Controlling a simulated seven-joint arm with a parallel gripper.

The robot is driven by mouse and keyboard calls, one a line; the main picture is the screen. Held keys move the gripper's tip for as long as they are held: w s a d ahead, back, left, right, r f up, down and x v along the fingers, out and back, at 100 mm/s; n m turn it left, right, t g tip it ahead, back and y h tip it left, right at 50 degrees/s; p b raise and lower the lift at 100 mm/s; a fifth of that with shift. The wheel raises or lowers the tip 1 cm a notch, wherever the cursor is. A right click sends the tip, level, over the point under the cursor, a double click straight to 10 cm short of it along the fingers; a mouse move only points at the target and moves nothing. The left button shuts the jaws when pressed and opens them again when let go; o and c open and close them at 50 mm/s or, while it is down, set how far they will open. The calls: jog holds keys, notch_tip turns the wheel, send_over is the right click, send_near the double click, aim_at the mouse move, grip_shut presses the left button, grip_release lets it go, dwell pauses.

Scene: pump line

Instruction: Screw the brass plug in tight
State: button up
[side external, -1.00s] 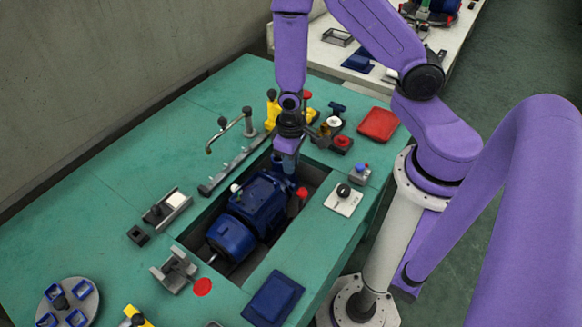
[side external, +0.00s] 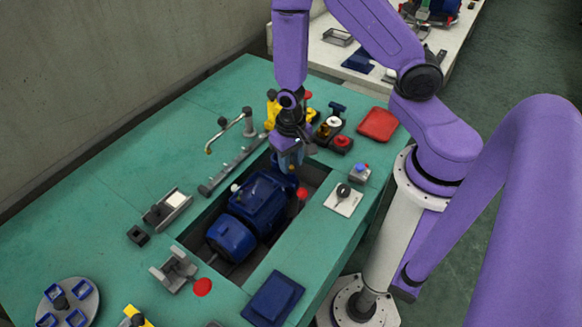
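The blue pump (side external: 262,203) lies in a rectangular recess in the green bench. My gripper (side external: 290,166) points down over the far end of the pump, close to its housing. Its fingertips are small and dark against the blue, so I cannot tell whether they are open or shut, or touching the pump. I cannot make out the brass plug; my gripper may hide it.
A red knob (side external: 302,194) is at the pump's right side. A black holder (side external: 333,128) and yellow stand (side external: 272,108) are behind my gripper. A switch plate (side external: 344,198), red tray (side external: 378,124) and blue tray (side external: 273,298) lie right of the recess.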

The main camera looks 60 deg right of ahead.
jog(key=shift+r, duration=2.05)
jog(key=n, duration=0.1)
jog(key=r+n, duration=0.1)
jog(key=n, duration=0.1)
jog(key=shift+w+d, duration=0.15)
jog(key=shift+w, duration=0.05)
jog(key=n, duration=0.2)
jog(key=r+n, duration=0.1)
jog(key=shift+s+r+n, duration=0.2)
jog(key=shift+n, duration=0.2)
jog(key=shift+f, duration=3.45)
grip_shut()
